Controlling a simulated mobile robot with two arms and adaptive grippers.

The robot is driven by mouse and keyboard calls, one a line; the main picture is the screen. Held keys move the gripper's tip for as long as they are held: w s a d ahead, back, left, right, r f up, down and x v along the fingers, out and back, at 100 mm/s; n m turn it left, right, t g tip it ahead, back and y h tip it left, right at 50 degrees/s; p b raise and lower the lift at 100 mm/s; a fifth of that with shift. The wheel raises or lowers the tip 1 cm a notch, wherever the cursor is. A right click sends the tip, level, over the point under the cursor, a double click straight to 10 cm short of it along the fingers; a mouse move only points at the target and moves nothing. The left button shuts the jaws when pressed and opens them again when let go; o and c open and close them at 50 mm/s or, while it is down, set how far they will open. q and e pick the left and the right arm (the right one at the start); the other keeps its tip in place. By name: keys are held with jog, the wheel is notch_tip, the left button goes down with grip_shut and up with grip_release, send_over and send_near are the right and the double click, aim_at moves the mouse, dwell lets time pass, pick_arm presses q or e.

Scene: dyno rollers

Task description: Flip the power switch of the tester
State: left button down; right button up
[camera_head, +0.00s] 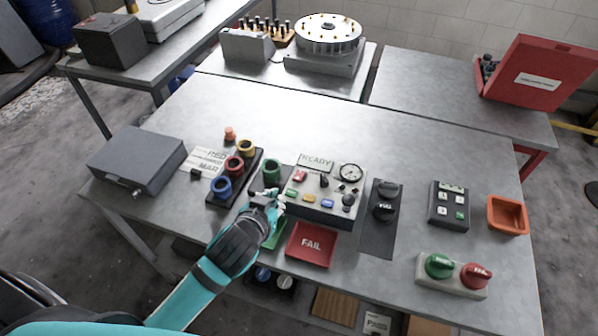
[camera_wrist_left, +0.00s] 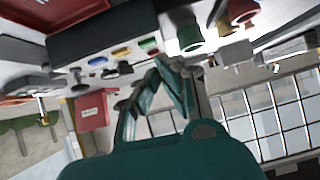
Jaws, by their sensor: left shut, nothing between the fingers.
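The tester (camera_head: 318,196) is a grey box on the metal table with colored buttons, knobs, a round gauge and a READY display above it. My left gripper (camera_head: 275,205) is shut and empty at the tester's left front corner. In the left wrist view the tester (camera_wrist_left: 100,40) shows at a steep tilt, and the shut fingers (camera_wrist_left: 158,75) are close to its button side. I cannot tell whether they touch it. Which control is the power switch is too small to tell. My right gripper is not in view.
A red FAIL tray (camera_head: 311,245) lies in front of the tester. A green roller (camera_head: 271,170) and colored rollers in a dark rack (camera_head: 236,176) stand to the left. A dark panel (camera_head: 379,225) and a green-red button box (camera_head: 452,277) are to the right. The table's back is clear.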

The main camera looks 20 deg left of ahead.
pick_arm(q)
jog(key=w+r, duration=0.1)
jog(key=w+d+r+t, duration=0.1)
jog(key=r, duration=0.1)
jog(key=w+r+t, duration=0.1)
jog(key=shift+w+d+r+h, duration=0.2)
jog(key=shift+d+h, duration=0.1)
jog(key=shift+d, duration=0.1)
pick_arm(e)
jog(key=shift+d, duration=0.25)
pick_arm(q)
jog(key=shift+a+f, duration=0.1)
jog(key=p, duration=0.2)
send_over(299, 179)
notch_tip(299, 179, down, 4)
jog(key=shift+r, duration=0.25)
jog(key=f, duration=0.3)
jog(key=shift+s, duration=0.3)
jog(key=shift+s+f, duration=0.15)
jog(key=shift+f, duration=0.45)
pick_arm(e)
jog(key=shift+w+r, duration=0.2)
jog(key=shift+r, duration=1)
